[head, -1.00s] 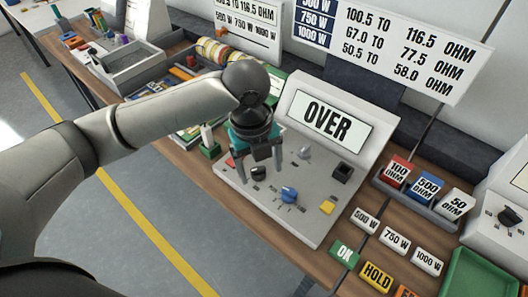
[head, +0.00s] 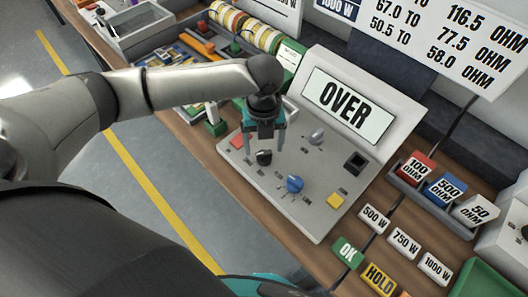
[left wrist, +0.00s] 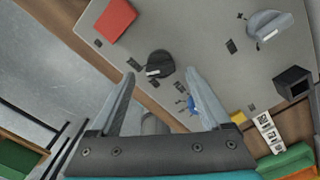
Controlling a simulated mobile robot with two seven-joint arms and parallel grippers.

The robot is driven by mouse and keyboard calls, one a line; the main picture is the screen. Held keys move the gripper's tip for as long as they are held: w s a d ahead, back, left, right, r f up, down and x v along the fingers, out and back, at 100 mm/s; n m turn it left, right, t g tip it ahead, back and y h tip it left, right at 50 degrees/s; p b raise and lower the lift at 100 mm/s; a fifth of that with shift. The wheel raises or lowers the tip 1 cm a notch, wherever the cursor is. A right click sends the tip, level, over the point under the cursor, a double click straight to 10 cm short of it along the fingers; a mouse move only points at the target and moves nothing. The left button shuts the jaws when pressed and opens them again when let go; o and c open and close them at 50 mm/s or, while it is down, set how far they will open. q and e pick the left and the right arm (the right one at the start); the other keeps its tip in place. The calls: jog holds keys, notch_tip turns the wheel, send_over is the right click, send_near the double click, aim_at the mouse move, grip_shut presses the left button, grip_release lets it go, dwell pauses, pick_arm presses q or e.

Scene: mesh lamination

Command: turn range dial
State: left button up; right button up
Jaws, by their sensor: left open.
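The grey meter has a sloped display reading OVER (head: 344,103) and a flat control panel (head: 287,213). On the panel are a black dial (head: 264,157), a blue dial (head: 294,184) and a grey dial (head: 317,137). Their small markings are too small to read, so I cannot tell which is the range dial. My left gripper (head: 264,152) is open over the black dial. In the left wrist view, the black dial (left wrist: 158,64) shows between and just beyond the open fingertips (left wrist: 160,76). The blue dial (left wrist: 192,107) is partly hidden behind the right-hand finger. My right gripper is out of view.
Resistor blocks sit in a tray (head: 408,196) to the right. Crowded trays stand left.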

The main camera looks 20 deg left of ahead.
aim_at(264, 153)
pick_arm(q)
jog(key=shift+f, duration=1.85)
grip_shut()
